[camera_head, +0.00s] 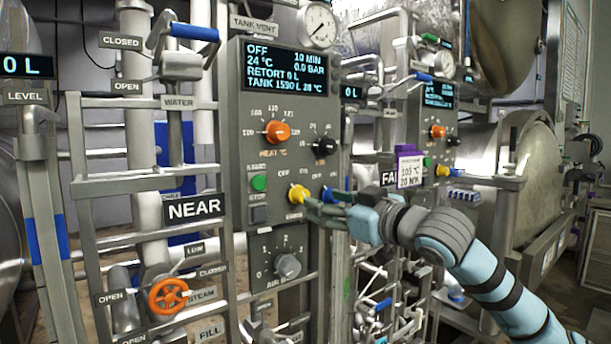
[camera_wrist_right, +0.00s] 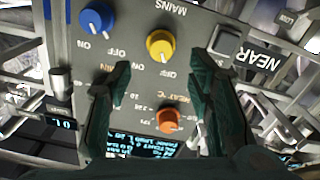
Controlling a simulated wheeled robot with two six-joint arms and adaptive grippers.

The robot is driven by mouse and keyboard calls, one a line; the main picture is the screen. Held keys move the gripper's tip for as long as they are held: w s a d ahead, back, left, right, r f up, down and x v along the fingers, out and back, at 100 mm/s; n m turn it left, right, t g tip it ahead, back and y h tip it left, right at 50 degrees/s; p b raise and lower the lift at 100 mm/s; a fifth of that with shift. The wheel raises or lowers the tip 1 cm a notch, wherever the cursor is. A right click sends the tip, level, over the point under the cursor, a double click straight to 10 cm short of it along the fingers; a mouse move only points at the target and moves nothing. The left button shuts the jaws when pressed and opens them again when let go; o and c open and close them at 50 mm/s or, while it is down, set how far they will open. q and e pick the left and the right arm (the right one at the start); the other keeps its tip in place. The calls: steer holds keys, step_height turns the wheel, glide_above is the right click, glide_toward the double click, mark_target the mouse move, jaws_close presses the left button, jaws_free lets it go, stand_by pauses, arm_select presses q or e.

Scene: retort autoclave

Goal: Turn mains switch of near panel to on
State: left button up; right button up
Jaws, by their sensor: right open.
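The near panel (camera_head: 262,225) faces me with a NEAR plate to its left. Its yellow mains knob (camera_head: 297,194) is low on the panel, beside a blue knob (camera_head: 327,193). The wrist view shows the yellow knob (camera_wrist_right: 160,43) with MAINS, OFF and ON lettering upside down. The panel display (camera_head: 283,69) reads OFF. My right gripper (camera_head: 322,206) is open and close to the yellow knob. In the wrist view its fingers (camera_wrist_right: 161,68) stand either side of the knob's line, with no visible contact. My left gripper is not in view.
An orange heat knob (camera_head: 277,132), a black knob (camera_head: 324,146), a green start button (camera_head: 259,183) and a grey air knob (camera_head: 287,266) share the panel. Pipes and an orange valve wheel (camera_head: 168,297) stand left. A second similar panel is behind my right arm.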

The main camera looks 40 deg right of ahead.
mark_target(305, 195)
steer(key=w+p, duration=0.1)
steer(key=w, duration=0.2)
steer(key=w+p, duration=0.2)
steer(key=w, duration=0.2)
steer(key=shift+r, duration=0.2)
steer(key=shift+w+f, duration=0.15)
steer(key=shift+w, duration=0.2)
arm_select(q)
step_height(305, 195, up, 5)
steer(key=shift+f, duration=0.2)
arm_select(e)
steer(key=shift+s, duration=0.1)
jaws_close()
